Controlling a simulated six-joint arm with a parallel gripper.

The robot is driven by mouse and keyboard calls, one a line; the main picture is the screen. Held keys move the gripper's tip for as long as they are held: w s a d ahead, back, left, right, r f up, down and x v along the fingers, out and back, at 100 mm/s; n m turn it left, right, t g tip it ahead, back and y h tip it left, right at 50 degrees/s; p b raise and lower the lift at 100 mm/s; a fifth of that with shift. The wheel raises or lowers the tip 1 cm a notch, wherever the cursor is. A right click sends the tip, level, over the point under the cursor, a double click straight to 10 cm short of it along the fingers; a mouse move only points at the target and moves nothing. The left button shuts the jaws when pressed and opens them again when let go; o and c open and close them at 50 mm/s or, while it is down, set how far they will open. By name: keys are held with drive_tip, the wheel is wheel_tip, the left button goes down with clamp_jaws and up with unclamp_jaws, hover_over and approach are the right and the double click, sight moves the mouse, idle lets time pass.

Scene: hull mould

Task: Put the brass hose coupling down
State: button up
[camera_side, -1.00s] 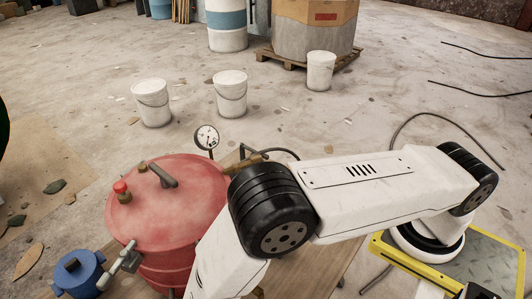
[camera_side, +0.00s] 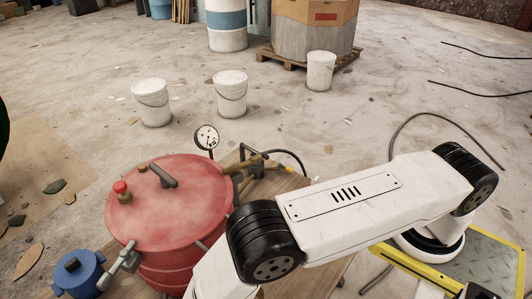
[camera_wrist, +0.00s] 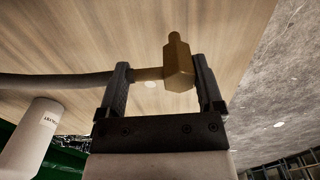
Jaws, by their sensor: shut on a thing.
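In the wrist view, the brass hose coupling (camera_wrist: 178,68) sits between the two black fingers of my gripper (camera_wrist: 160,88). My gripper is shut on it. The coupling has a hexagonal body with a narrower stub at its upper end. A dark hose (camera_wrist: 55,83) runs in from the left toward the gripped coupling. The wooden tabletop (camera_wrist: 145,35) shows behind the coupling; the gap between them cannot be judged. In the side view, my arm hides the gripper and the held coupling.
A red lidded pot (camera_side: 170,210) with a gauge (camera_side: 206,138) stands on the wooden table beside my arm. A blue fitting (camera_side: 78,273) is at its lower left. Brass pipework (camera_side: 258,166) with a black hose lies behind. White buckets (camera_side: 230,92) stand on the floor beyond.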

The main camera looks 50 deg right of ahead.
drive_tip(key=shift+f, duration=0.8)
drive_tip(key=shift+f, duration=0.15)
drive_tip(key=o, duration=1)
drive_tip(key=shift+o, duration=0.2)
wheel_tip(320, 180, up, 12)
drive_tip(key=shift+r, duration=0.2)
drive_tip(key=shift+c, duration=1.4)
